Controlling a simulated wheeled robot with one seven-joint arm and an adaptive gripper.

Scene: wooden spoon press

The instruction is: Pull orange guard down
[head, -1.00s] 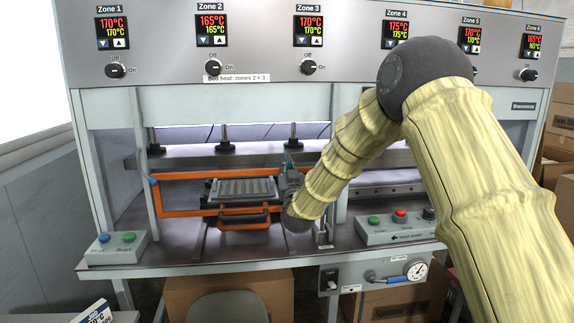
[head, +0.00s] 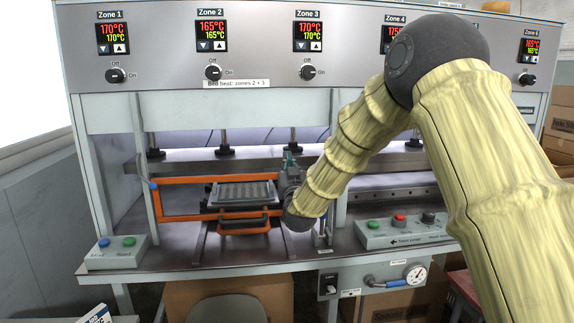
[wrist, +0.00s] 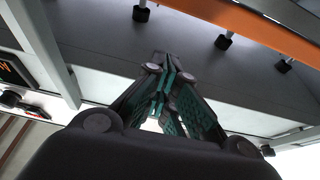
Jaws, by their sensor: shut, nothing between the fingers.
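The orange guard (head: 190,181) is a rectangular frame across the front of the press opening, left of my wrist in the head view. Its bars surround the view of a grey slotted mould (head: 242,194). An orange bar also crosses the top right of the wrist view (wrist: 262,25). My gripper (head: 290,159) is at the right end of the guard, its teal fingers pointing up near the top bar. In the wrist view the fingers (wrist: 165,78) are together and empty. My wrist hides the guard's right end, and I cannot tell whether the fingers touch it.
An orange handle (head: 243,222) sits below the mould. A green and blue button box (head: 118,250) stands at the left, and another control box (head: 402,230) at the right. The upper panel (head: 260,50) with zone displays overhangs the opening. Boxes stand under the bench.

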